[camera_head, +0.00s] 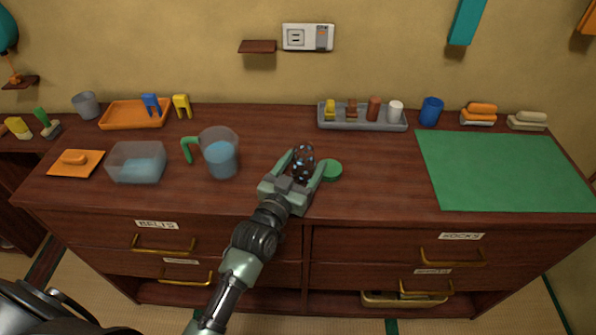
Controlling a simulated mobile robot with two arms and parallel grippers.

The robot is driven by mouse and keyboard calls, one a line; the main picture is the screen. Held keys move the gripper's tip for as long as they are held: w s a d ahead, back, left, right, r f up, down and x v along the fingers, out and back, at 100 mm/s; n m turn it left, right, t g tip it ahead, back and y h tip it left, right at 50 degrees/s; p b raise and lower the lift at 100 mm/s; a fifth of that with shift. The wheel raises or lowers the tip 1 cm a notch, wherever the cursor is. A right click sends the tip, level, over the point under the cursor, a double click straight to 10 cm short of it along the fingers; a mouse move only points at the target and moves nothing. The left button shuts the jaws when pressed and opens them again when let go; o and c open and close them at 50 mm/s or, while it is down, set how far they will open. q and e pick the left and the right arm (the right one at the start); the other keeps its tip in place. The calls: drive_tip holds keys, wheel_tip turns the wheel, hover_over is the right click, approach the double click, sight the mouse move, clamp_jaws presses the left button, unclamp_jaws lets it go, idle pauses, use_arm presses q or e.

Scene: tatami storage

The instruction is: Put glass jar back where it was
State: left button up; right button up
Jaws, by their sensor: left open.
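A small see-through jar with dark and light-blue specks (303,161), which I take for the glass jar, stands on the brown wooden dresser top (380,180), near the middle. My left gripper (304,166) is open, with its two pale green fingers on either side of the jar. I cannot tell whether the fingers touch it. The jar's lower part is partly hidden by the gripper. A round green disc (331,170) lies right beside the right finger; I cannot tell whether it is a lid or a coaster. My right gripper is not in view.
A clear pitcher (220,146) with a green handle and a clear tub (137,172) stand to the left. A grey tray (361,125) with small items and a blue cup (431,111) are at the back. A green mat (505,171) on the right is bare.

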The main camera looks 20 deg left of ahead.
use_arm(q)
drive_tip(key=s, duration=0.7)
drive_tip(key=s+a+b, duration=0.1)
drive_tip(key=s, duration=0.2)
drive_tip(key=shift+s, duration=0.3)
drive_tip(key=shift+s+a, duration=0.15)
drive_tip(key=shift+s, duration=0.55)
